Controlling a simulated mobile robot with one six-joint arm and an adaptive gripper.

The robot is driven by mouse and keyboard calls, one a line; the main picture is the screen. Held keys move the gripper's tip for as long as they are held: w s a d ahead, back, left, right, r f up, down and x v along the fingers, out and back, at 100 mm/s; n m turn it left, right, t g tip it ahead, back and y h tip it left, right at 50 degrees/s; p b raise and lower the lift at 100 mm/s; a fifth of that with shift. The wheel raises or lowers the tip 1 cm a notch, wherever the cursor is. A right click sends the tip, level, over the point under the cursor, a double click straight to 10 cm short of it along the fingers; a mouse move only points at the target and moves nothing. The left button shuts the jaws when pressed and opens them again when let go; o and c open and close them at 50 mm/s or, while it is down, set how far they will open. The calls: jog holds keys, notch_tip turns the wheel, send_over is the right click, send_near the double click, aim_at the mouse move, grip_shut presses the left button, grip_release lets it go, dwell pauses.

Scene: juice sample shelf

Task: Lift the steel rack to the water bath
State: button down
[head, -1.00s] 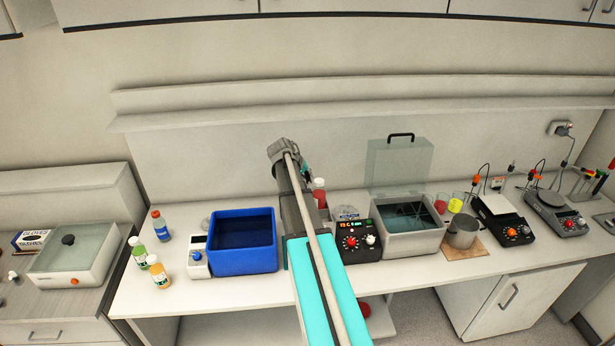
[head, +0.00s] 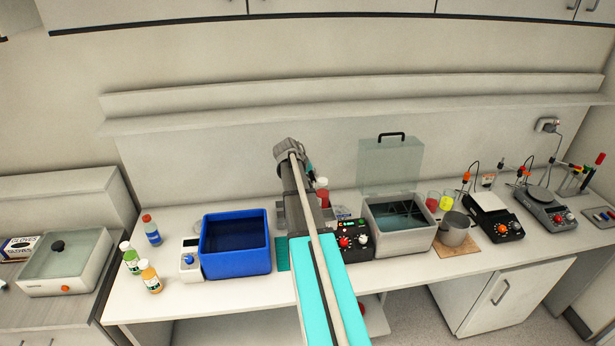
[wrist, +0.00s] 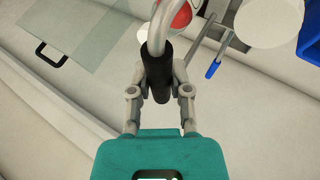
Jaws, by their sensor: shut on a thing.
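My gripper (wrist: 160,95) is shut on the black sleeve (wrist: 157,70) of a bent steel handle (wrist: 158,28), seen in the wrist view. The handle appears to belong to the steel rack, whose body is mostly hidden; in the head view my arm covers that area, and I cannot tell how high it hangs. Liquid fills the bath.
A blue tub (head: 236,269) with dark liquid stands left of my arm. Bottles (head: 151,278) stand farther left. A red-capped bottle (head: 322,192) is just right of my arm. A metal pot (head: 455,232) stands right of the bath, with beakers (head: 446,202) behind it.

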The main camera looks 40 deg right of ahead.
jog(key=s+d, duration=0.3)
jog(key=d, duration=0.2)
jog(key=shift+d, duration=0.2)
dwell(0.6)
jog(key=shift+s+d, duration=0.15)
jog(key=shift+d, duration=0.05)
jog(key=s+d, duration=0.5)
jog(key=d, duration=0.4)
jog(key=shift+s, duration=0.15)
dwell(1.4)
jog(key=shift+d, duration=0.15)
jog(key=s+d, duration=0.5)
jog(key=d, duration=0.4)
jog(key=shift+s, duration=0.2)
dwell(1.3)
jog(key=shift+d, duration=0.15)
jog(key=s+d, duration=0.5)
jog(key=d, duration=0.4)
jog(key=shift+s+d, duration=0.15)
jog(key=shift+s, duration=0.15)
